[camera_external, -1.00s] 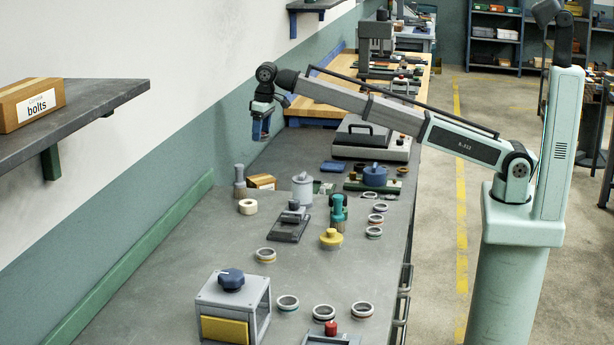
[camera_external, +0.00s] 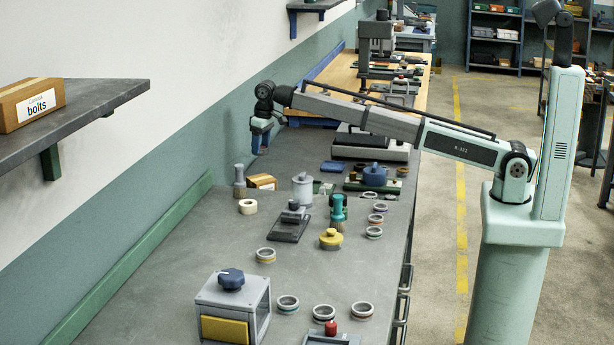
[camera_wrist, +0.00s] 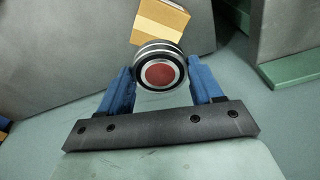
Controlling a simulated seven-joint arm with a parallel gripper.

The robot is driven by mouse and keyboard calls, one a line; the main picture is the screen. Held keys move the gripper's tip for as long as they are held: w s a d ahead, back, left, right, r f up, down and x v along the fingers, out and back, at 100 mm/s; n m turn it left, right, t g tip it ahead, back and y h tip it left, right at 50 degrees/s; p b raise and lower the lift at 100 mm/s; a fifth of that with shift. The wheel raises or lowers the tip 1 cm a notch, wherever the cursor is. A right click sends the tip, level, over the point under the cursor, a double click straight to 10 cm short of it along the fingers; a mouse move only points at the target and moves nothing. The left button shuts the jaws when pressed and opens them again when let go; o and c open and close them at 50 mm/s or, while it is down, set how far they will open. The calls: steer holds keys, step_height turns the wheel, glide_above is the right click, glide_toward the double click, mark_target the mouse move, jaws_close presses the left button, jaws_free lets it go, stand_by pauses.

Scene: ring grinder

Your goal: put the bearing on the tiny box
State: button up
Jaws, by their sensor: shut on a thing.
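My gripper (camera_external: 260,142) hangs over the back left of the grey bench, above and behind the tiny box (camera_external: 262,181). In the wrist view its blue fingers (camera_wrist: 160,90) are shut on the bearing (camera_wrist: 160,74), a silver and black ring with a red centre. The bearing is too small to make out clearly in the external view. The small brown cardboard box also shows in the wrist view (camera_wrist: 162,20), just beyond the bearing. The bearing overlaps its lower edge there, and I see no contact.
A grey post (camera_external: 239,180) stands just left of the tiny box, and a white ring (camera_external: 248,207) lies in front. A grey canister (camera_external: 302,188) stands to the right. Several rings lie along the bench. The green wall strip (camera_external: 150,252) borders its left side.

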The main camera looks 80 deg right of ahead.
mark_target(261, 178)
steer(key=shift+f, duration=4.75)
steer(key=shift+f, duration=0.1)
steer(key=o, duration=1.3)
steer(key=shift+c, duration=0.2)
steer(key=r, duration=0.4)
steer(key=s+r, duration=0.1)
steer(key=r, duration=0.7)
steer(key=shift+s+a, duration=0.2)
